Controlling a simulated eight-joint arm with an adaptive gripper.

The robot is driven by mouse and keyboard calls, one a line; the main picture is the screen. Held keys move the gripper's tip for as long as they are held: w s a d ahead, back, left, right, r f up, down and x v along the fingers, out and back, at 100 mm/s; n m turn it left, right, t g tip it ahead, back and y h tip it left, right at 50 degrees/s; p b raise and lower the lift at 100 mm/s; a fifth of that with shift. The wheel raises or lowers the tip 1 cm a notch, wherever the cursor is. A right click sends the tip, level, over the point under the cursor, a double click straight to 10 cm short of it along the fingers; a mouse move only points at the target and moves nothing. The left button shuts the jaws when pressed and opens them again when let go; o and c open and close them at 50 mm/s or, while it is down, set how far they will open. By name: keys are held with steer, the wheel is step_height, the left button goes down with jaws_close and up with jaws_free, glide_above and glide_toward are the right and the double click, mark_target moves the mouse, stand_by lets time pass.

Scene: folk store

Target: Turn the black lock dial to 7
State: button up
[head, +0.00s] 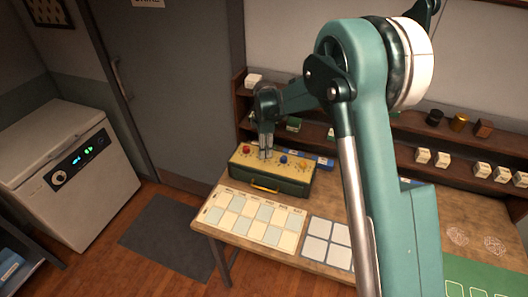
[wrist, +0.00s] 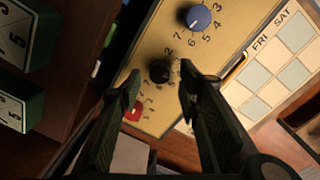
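The lock box (head: 270,180) is a dark green case with a yellow top panel and a yellow handle, on the wooden table. The black dial (wrist: 160,71) is a small round knob between the red dial (wrist: 132,113) and the blue dial (wrist: 195,18); numbers ring it, partly hidden by my fingers, and I cannot read its setting. My gripper (head: 266,153) points down over the panel, hiding the black dial in the head view. In the wrist view my gripper (wrist: 160,73) is open, one finger either side of the black dial, with small gaps showing.
A weekday chart (head: 250,217) lies in front of the box. Shelves (head: 400,162) with small boxes stand behind. Dark green numbered blocks (wrist: 20,100) are at the wrist view's left edge.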

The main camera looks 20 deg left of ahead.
steer(key=shift+f, duration=1.2)
steer(key=shift+c, duration=0.5)
steer(key=c, duration=0.8)
